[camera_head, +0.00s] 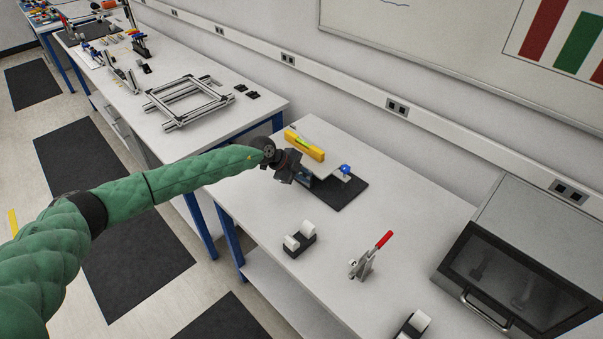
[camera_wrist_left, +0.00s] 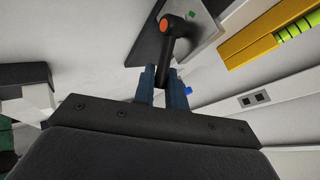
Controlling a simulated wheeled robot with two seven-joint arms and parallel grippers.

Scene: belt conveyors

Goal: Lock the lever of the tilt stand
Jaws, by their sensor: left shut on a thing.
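The tilt stand has a black base plate (camera_head: 346,194) and a pale tilting plate (camera_head: 326,164) with a blue knob (camera_head: 345,169). A yellow spirit level (camera_head: 304,146) lies along the far side of the plate; it also shows in the left wrist view (camera_wrist_left: 262,45). In that view the stand's black lever (camera_wrist_left: 167,50) has an orange-capped hub (camera_wrist_left: 164,25) and reaches down between my fingers. My left gripper (camera_wrist_left: 165,85) is shut on the lever. In the head view my left gripper (camera_head: 304,176) hides the lever and the stand's near left side. My right gripper is not in view.
A grey cabinet with a dark window (camera_head: 520,265) stands at right. A wall is behind; bare table lies right of the stand.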

